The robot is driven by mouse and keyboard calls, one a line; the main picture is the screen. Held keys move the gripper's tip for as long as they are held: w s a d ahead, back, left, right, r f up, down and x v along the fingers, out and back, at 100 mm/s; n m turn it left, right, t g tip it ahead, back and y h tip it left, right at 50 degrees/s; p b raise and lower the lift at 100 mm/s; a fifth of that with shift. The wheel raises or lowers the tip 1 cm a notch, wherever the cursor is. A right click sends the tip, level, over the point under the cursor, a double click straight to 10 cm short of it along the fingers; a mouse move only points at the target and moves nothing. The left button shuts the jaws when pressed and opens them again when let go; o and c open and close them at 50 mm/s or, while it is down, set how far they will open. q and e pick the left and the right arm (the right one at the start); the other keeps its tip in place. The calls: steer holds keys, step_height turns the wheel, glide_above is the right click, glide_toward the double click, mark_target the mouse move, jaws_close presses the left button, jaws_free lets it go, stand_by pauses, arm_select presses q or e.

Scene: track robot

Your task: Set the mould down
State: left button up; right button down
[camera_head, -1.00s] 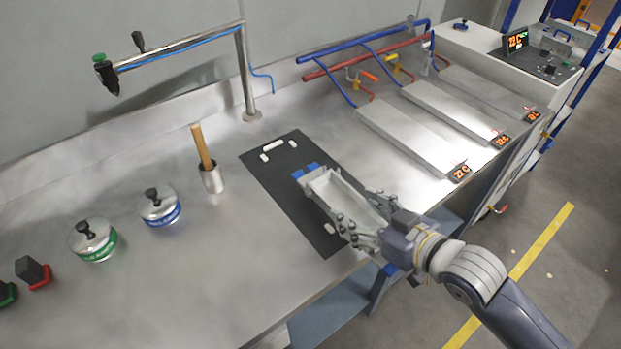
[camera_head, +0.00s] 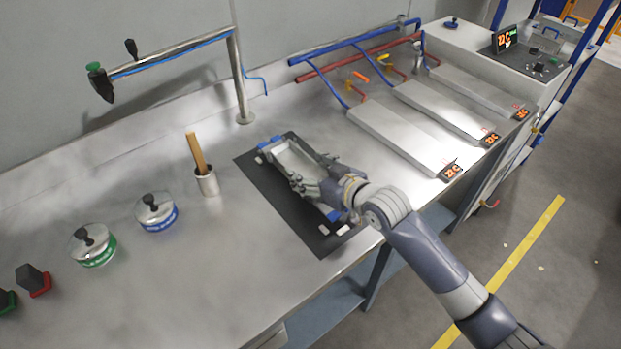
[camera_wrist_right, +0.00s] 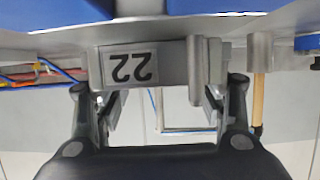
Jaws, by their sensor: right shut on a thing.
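The mould (camera_head: 292,162) is a long silver trough with blue ends. It lies over the black mat (camera_head: 278,204), lined up along it, with its far end near the mat's far edge. I cannot tell whether it touches the mat. My right gripper (camera_head: 312,173) is shut on the mould, its fingers on either side. In the right wrist view the mould's metal end (camera_wrist_right: 180,65) carries an upside-down "22" label between the fingers (camera_wrist_right: 160,95). My arm hides part of the mould's near end. My left gripper is not in view.
Left of the mat stand a metal cup with a wooden-handled tool (camera_head: 206,182), a blue-banded pot (camera_head: 157,212) and a green-banded pot (camera_head: 93,246). A pipe stand (camera_head: 238,80) rises behind. Silver plates (camera_head: 400,140) with red displays lie to the right. The bench front is clear.

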steer(key=shift+f, duration=1.3)
steer(key=shift+c, duration=1.6)
jaws_free()
steer(key=shift+s+f, duration=0.15)
steer(key=shift+d, duration=0.1)
steer(key=v, duration=1.2)
